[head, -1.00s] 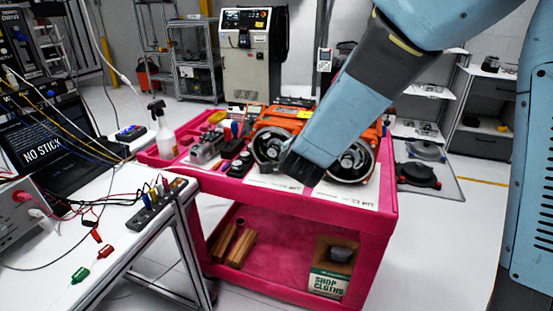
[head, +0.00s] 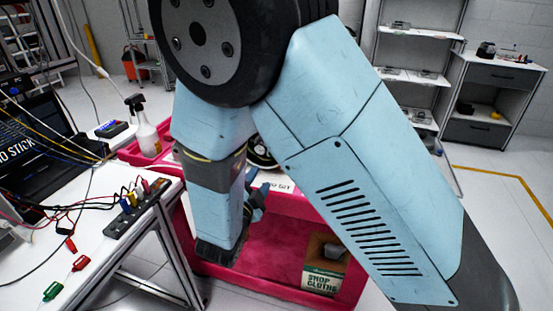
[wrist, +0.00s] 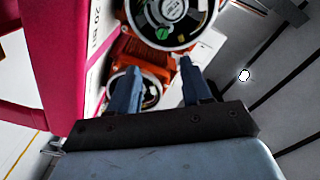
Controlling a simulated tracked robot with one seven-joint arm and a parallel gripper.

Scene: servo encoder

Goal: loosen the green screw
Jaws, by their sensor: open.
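In the wrist view, a round black encoder housing with a bright ring (wrist: 190,10) is at the top, on the orange unit (wrist: 160,58). A small green spot (wrist: 163,33), probably the green screw, shows inside it. A second ringed round opening (wrist: 150,91) is lower, partly behind the left finger. My gripper (wrist: 158,78) is open and empty, its two blue fingers apart and pointing toward the orange unit. The green spot appears beyond the fingertips, between their lines; contact is not visible. In the head view my arm hides most of the orange unit.
The pink cart (head: 285,245) stands ahead, with a shop cloths box (head: 322,265) on its lower shelf. A white bench (head: 125,190) with cables and a power strip (head: 137,210) is at left. A spray bottle (head: 145,130) stands behind. White shelves (head: 405,70) are at back right.

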